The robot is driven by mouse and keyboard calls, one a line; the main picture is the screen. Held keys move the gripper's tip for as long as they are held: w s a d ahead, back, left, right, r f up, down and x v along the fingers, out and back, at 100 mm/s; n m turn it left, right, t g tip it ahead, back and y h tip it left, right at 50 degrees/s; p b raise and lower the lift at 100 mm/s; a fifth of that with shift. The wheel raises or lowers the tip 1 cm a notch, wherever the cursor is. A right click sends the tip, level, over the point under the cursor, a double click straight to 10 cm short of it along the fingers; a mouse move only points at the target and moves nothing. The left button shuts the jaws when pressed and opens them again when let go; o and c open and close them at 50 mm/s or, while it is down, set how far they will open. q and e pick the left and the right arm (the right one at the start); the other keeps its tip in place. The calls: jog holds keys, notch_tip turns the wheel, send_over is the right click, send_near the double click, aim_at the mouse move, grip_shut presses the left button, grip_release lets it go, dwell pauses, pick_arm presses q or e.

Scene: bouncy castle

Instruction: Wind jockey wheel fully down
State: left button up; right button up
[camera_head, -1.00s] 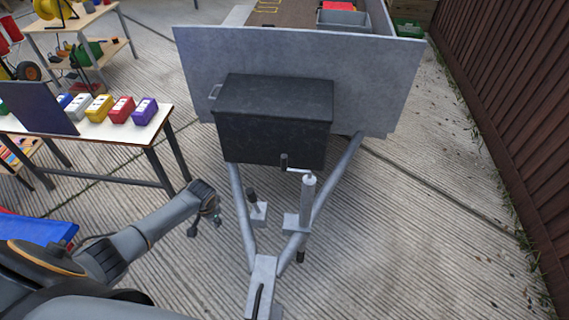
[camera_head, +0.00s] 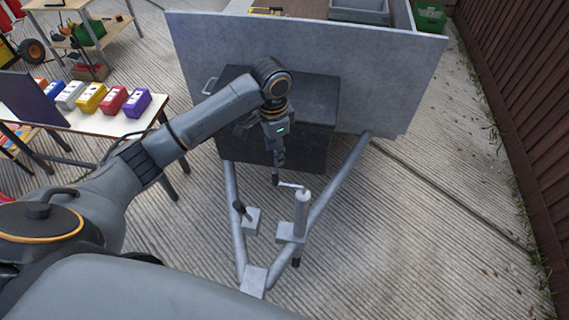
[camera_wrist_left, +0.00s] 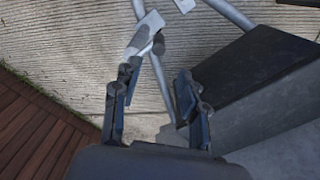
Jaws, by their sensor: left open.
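The jockey wheel is a pale grey upright tube (camera_head: 301,214) clamped to the right-hand rail of the trailer's A-frame. A thin crank (camera_head: 290,185) at its top points left and ends in a dark upright grip (camera_head: 276,180). The wheel end below the rail is mostly hidden. My left gripper (camera_head: 279,162) points down just above the crank grip, in front of the black box. In the left wrist view, its fingers (camera_wrist_left: 152,100) are spread apart with nothing clearly between them, and the tube (camera_wrist_left: 145,32) lies just beyond them. My right gripper is not in view.
A black storage box (camera_head: 312,125) sits close behind the gripper, against the grey trailer panel (camera_head: 380,75). A dark lever (camera_head: 240,210) stands on the left-hand rail. A table (camera_head: 70,122) with coloured boxes is at left. The ground right of the A-frame is clear.

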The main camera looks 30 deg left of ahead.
aim_at(275, 179)
pick_arm(q)
jog(key=shift+w, duration=0.15)
jog(key=shift+f, duration=0.2)
jog(key=shift+s+d+f+p, duration=0.15)
jog(key=shift+s+f, duration=0.15)
jog(key=shift+f, duration=0.35)
jog(key=shift+s+a+f+p, duration=0.15)
jog(key=shift+s+f, duration=0.15)
jog(key=shift+f, duration=0.3)
notch_tip(275, 179, down, 4)
jog(key=shift+r, duration=0.1)
jog(key=f, duration=0.6)
jog(key=shift+w+p, duration=0.2)
jog(key=shift+p, duration=0.2)
jog(key=shift+f, duration=0.25)
jog(key=shift+r, duration=0.1)
grip_shut()
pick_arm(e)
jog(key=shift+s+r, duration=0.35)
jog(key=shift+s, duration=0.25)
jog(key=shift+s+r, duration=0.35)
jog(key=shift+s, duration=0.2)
